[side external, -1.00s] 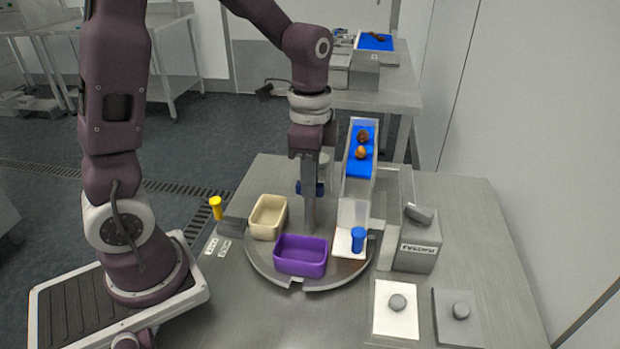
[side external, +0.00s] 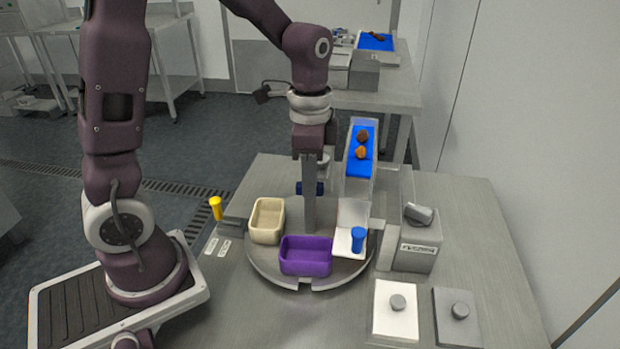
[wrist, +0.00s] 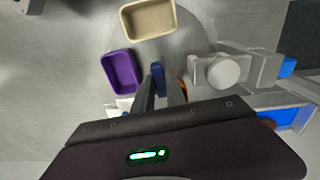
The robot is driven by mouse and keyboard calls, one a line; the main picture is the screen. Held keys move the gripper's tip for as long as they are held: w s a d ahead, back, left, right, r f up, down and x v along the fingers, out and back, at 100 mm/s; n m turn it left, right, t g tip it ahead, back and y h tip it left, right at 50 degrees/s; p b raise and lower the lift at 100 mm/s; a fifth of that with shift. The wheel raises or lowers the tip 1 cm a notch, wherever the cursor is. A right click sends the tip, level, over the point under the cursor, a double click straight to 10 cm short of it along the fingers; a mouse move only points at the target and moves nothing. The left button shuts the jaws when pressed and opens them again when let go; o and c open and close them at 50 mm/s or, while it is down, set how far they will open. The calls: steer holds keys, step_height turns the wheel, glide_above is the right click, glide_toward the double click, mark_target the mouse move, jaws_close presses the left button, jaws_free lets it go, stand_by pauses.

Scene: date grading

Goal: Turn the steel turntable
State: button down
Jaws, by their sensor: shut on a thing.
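The steel turntable (side external: 267,273) is a round plate on the bench, with a notch in its front edge. A cream bin (side external: 267,220) stands on its left part and a purple bin (side external: 306,256) on its front part. Both bins look empty and also show in the wrist view, cream (wrist: 149,20) and purple (wrist: 121,72). My gripper (side external: 308,229) points straight down over the middle of the turntable. In the wrist view its fingers are closed on a slim dark blue piece (wrist: 157,73). Its contact with the turntable is hidden.
A grey box (side external: 416,245) stands right, a yellow peg (side external: 215,208) left.

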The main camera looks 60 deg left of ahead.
steer(key=shift+n, duration=8.3)
steer(key=c, duration=1.4)
jaws_free()
steer(key=shift+o, duration=0.2)
